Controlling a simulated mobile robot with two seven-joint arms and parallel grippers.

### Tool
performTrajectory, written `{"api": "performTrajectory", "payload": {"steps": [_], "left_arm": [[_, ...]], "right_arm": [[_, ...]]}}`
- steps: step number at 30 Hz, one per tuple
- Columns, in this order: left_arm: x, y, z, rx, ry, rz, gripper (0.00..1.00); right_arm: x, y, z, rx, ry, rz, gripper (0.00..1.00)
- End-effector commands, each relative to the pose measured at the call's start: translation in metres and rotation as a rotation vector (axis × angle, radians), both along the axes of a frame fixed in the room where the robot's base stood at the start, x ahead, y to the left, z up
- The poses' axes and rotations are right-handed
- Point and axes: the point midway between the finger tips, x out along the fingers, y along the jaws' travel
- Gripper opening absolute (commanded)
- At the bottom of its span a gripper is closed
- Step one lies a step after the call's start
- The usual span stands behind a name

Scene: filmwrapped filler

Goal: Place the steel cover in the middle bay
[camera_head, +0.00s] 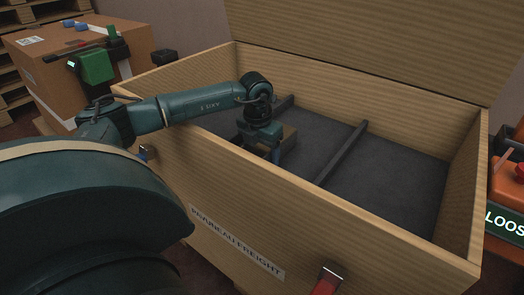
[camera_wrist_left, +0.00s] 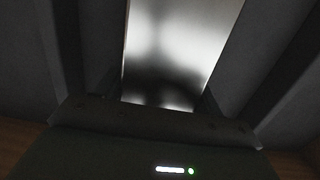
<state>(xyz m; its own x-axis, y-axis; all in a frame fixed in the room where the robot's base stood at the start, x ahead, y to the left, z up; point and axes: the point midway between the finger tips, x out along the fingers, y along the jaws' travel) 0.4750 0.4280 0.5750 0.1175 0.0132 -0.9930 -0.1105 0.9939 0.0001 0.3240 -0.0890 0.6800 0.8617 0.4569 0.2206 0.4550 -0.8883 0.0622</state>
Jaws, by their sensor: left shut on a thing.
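The steel cover (camera_wrist_left: 180,45) shows in the left wrist view as a shiny grey plate with a dark blurred reflection. It lies between dark bars on both sides. My left gripper (camera_head: 264,150) is down inside the wooden crate (camera_head: 420,240), between the two dark dividers, in the middle bay. It is shut on the cover; a small brownish box-like part (camera_head: 289,139) shows beside the fingers in the head view, probably the cover reflecting the wood. The fingertips and the cover's lower edge are hidden, so I cannot tell whether it touches the floor. My right gripper is out of view.
One dark divider (camera_head: 342,153) stands right of my gripper, another (camera_head: 284,103) behind it. The right bay (camera_head: 395,180) is empty. The crate's front wall rises below my forearm. An orange bin (camera_head: 508,205) stands at right, a cardboard box (camera_head: 65,60) at left.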

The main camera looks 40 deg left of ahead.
Motion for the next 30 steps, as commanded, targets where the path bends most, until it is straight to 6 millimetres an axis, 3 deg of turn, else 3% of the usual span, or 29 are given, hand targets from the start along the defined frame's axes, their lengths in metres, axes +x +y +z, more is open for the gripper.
{"api": "performTrajectory", "payload": {"steps": [11,12,19,26,30], "left_arm": [[0.001,0.000,-0.004,-0.001,-0.004,0.001,0.29],[0.000,0.000,-0.004,0.000,-0.002,0.000,0.70],[0.000,0.000,-0.004,0.000,-0.001,0.000,0.89],[0.000,0.000,-0.003,0.000,-0.002,0.000,0.90],[0.000,0.000,0.007,0.000,-0.004,0.000,0.90]], "right_arm": [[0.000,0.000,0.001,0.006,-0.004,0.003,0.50],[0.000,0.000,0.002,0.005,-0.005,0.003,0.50],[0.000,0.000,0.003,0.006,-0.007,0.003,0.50],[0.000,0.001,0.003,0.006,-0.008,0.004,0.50],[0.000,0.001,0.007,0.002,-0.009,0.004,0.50]]}}
